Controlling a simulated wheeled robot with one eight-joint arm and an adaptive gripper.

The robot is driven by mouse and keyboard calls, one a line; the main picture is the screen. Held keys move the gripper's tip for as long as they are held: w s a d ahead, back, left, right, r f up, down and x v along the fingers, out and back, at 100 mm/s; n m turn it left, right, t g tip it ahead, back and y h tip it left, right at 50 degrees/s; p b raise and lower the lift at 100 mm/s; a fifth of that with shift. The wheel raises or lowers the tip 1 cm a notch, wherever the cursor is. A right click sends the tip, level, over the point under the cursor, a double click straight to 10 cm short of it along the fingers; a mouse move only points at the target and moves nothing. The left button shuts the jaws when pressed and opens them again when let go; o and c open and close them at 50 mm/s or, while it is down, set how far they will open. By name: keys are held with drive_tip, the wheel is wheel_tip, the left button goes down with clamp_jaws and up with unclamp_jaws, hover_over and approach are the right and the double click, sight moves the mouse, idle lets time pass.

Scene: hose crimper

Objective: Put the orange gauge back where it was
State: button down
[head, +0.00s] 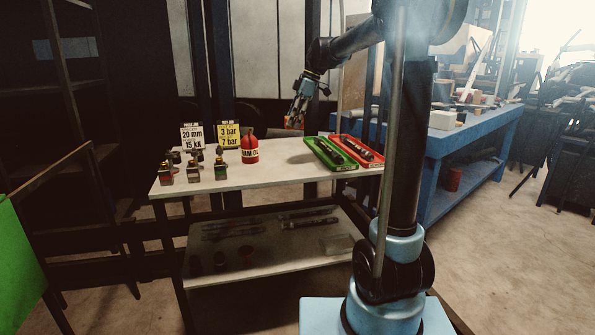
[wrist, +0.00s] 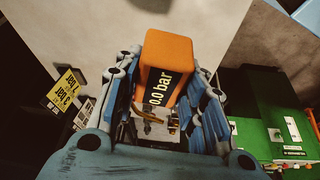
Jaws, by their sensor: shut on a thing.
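The orange gauge (wrist: 172,62) is a small box with a black face reading "0.0 bar" and brass fittings below it. It sits between the fingers of my gripper (wrist: 165,85), which is shut on it. In the head view my gripper (head: 303,100) hangs in the air above the back of the white-topped table (head: 255,175), right of the red bottle. A small orange patch of the gauge (head: 293,122) shows under the fingers there.
A yellow sign (head: 228,136) and a white sign (head: 192,135) stand behind. The table's middle front is clear.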

drive_tip(key=shift+n+g, duration=0.3)
drive_tip(key=shift+n, duration=0.6)
drive_tip(key=s+f, duration=0.1)
drive_tip(key=f, duration=0.2)
drive_tip(key=s+f, duration=0.2)
drive_tip(key=f, duration=0.1)
drive_tip(key=s+d+f, duration=0.1)
drive_tip(key=f, duration=0.2)
drive_tip(key=shift+s+d, duration=0.1)
drive_tip(key=shift+s, duration=0.2)
drive_tip(key=shift+f, duration=2.45)
drive_tip(key=c, duration=1)
unclamp_jaws()
drive_tip(key=shift+f, duration=0.1)
drive_tip(key=shift+c, duration=0.2)
drive_tip(key=v, duration=1.2)
